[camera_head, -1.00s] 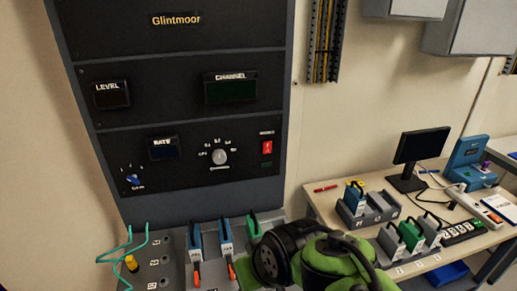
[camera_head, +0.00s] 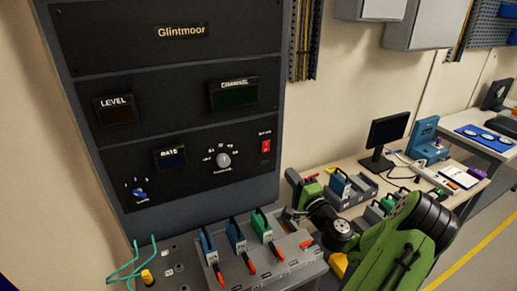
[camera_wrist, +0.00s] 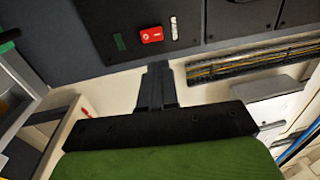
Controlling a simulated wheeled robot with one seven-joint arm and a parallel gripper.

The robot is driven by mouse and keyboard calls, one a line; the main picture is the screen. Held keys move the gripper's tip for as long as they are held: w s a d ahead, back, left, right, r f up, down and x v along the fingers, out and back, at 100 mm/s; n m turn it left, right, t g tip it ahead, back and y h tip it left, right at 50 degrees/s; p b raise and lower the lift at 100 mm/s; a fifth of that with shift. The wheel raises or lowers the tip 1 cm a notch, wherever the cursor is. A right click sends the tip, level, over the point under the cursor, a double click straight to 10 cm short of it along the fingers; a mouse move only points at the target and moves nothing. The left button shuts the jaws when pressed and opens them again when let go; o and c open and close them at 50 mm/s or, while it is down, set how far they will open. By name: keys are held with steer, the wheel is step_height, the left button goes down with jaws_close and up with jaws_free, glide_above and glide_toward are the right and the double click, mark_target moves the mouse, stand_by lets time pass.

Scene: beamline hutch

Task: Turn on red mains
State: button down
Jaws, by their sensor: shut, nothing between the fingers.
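The red mains switch (camera_head: 265,146) is a small red rocker at the right side of the lowest dark panel of the Glintmoor rack (camera_head: 180,30). It also shows in the wrist view (camera_wrist: 151,35), next to a small green strip and a pale label. My gripper (camera_wrist: 158,66) is shut and empty, its fingers pointing toward the panel. In the wrist view the red switch lies just beyond the fingertips, apart from them. In the head view my gripper (camera_head: 291,176) is right of and below the switch, partly hidden by its small size.
A blue knob (camera_head: 139,194) and a grey dial (camera_head: 223,160) share the panel. Below it, a sloped console (camera_head: 215,240) carries several upright coloured handles and green cables. A bench (camera_head: 345,212) with a monitor (camera_head: 387,133) and tools stands right of the rack.

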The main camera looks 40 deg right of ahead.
mark_target(266, 143)
steer(key=shift+d, duration=0.2)
steer(key=p+x, duration=0.4)
steer(key=x, duration=0.9)
steer(key=shift+w+a+r+p, duration=0.1)
steer(key=shift+r+p, duration=0.05)
steer(key=shift+p, duration=0.2)
steer(key=shift+w, duration=0.4)
steer(key=shift+w+r+p, duration=0.2)
steer(key=shift+r+p, duration=0.05)
steer(key=shift+p, duration=0.55)
steer(key=shift+f, duration=0.25)
steer(key=shift+s+b, duration=0.1)
steer(key=shift+b, duration=0.2)
